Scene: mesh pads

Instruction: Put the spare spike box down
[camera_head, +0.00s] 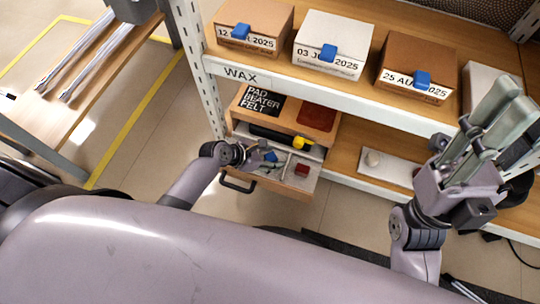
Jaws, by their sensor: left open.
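My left gripper (267,160) is open at the left part of an open drawer (298,189) under the shelf. Its fingers are small and partly lost among the drawer's contents. A small dark red block (301,170) lies in the drawer, to the right of the gripper and apart from it. A small blue piece (271,156) shows close by the fingers. No label is readable on either, so I cannot tell which thing is the spare spike box. My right gripper (508,98) is raised at the right, fingers pointing up, with nothing seen between them.
Cartons with blue clips, such as a white one (331,45), stand on the upper shelf (285,72). A box marked "pad beater felt" (263,103) and a yellow-and-black tool (300,143) are by the drawer. A wooden table (50,120) with metal rods stands left, with clear floor between.

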